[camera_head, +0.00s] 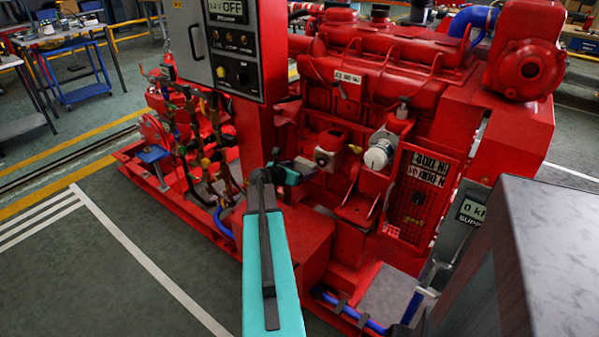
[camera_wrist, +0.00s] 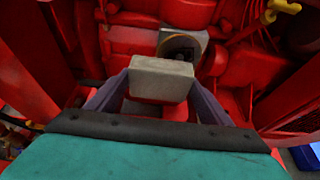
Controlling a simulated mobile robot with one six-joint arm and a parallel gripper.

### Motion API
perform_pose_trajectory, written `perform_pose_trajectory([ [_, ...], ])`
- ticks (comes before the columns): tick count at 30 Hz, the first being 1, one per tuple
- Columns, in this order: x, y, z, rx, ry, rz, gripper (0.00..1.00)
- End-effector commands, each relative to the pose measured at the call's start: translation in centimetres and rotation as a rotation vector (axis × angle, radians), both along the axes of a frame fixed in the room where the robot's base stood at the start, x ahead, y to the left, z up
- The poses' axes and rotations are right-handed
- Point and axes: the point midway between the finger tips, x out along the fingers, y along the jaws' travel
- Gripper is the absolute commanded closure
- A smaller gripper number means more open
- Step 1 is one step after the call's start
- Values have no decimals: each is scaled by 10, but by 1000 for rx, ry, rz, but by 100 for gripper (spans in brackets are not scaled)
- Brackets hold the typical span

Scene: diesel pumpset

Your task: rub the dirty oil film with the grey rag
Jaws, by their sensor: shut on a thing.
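My gripper (camera_wrist: 160,90) is shut on the grey rag (camera_wrist: 162,78), a pale grey block-like pad between its two dark fingers in the wrist view. In the head view my gripper (camera_head: 292,172) reaches toward the side of the red engine (camera_head: 365,110), with the rag (camera_head: 305,166) at its tip. Just beyond the rag is a small grey square-faced fitting (camera_wrist: 194,42) with a dark round window, partly covered by the rag. The fitting also shows in the head view (camera_head: 328,150). I cannot make out the oil film for certain; the dark window may carry it.
A grey control panel (camera_head: 235,50) stands left of the engine. Pipes and coloured valves (camera_head: 205,150) crowd the left side. A round white-capped part (camera_head: 378,155) and red grille (camera_head: 412,195) lie right of the rag. The floor at lower left (camera_head: 110,270) is clear.

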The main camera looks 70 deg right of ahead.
Motion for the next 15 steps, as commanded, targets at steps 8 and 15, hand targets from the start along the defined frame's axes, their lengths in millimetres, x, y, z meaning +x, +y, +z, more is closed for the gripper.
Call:
perform_pose_trajectory([
  [8, -5, -22, 0, 0, 0, -1, 44],
  [15, -8, -32, 0, -1, 0, 0, 44],
])
